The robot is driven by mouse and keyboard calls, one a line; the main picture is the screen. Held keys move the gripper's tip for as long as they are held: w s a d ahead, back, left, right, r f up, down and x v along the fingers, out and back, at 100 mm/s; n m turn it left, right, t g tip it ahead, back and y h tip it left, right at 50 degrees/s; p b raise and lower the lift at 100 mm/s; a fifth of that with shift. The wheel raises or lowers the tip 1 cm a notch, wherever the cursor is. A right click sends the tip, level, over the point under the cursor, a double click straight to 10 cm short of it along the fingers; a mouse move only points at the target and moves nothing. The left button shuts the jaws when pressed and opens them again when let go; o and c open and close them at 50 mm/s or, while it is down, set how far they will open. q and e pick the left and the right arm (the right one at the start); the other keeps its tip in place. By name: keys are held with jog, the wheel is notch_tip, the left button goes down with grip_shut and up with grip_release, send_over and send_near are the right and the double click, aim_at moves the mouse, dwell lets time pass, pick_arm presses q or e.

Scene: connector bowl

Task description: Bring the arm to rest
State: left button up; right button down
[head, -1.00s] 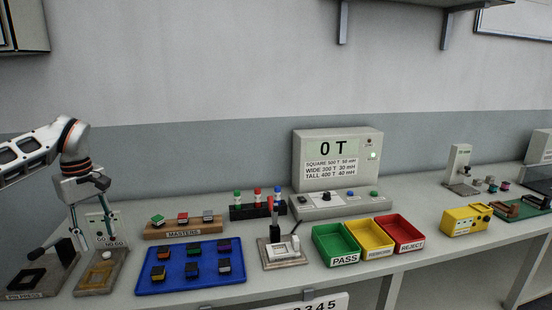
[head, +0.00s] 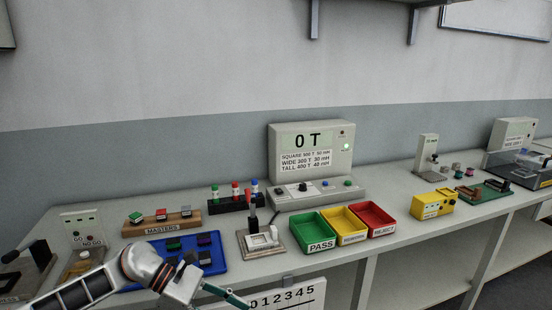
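My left arm comes in from the lower left, in front of the bench. Its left gripper (head: 228,297) is low, near the bench's front edge, below the blue tray (head: 215,266). One dark green finger shows pointing to the lower right. The other finger is hidden or out of frame, so I cannot tell whether the gripper is open or shut. I see nothing held in it. The forearm and wrist cover part of the blue tray and its dark parts. My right gripper is not in view.
Behind the arm stand the masters block (head: 162,225), a small fixture (head: 262,241) and the tester (head: 311,152). Green (head: 313,233), yellow (head: 343,225) and red (head: 372,219) bins sit to the right. A numbered panel (head: 288,298) hangs at the bench front.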

pick_arm(q)
jog(key=s+d+r+n+t+h, duration=0.3)
jog(key=d+n+t+h, duration=0.5)
jog(key=n, duration=0.8)
jog(key=a+f+n+t+y, duration=0.9)
jog(key=f+n+y, duration=0.2)
jog(key=n, duration=1.2)
jog(key=s+a+f+n+g+y, duration=0.2)
jog(key=s+a+f+n+y, duration=0.1)
jog(key=s+f+n, duration=0.3)
jog(key=s+a+f+n+g+y, duration=0.3)
jog(key=s+a+f+n, duration=0.3)
jog(key=s+f, duration=0.2)
jog(key=shift+s+a+f, duration=0.25)
jog(key=shift+a+f, duration=0.05)
jog(key=shift+f, duration=0.3)
